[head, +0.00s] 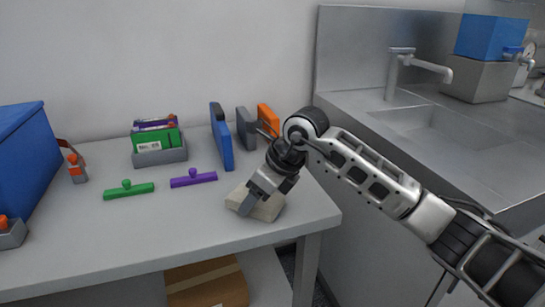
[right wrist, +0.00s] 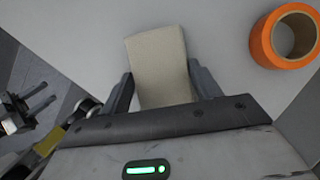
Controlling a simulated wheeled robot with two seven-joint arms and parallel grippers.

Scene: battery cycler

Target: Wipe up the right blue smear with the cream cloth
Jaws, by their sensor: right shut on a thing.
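The cream cloth (right wrist: 160,68) is a thick, pale folded pad. In the head view the cloth (head: 266,207) lies at the right front of the grey table, under my right gripper (head: 248,204). In the right wrist view it sits between the two dark fingers of my right gripper (right wrist: 163,92), which is shut on it. No blue smear shows in either view; whether one is under the cloth or behind my arm cannot be told. My left gripper is not in the head view. A dark two-pronged part (right wrist: 28,110) at the left of the right wrist view may be it, small and unclear.
An orange tape roll (right wrist: 285,40) lies near the cloth. A green-handled tool (head: 128,190) and a purple one (head: 193,178) lie left of it. A sink (head: 430,125) is right.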

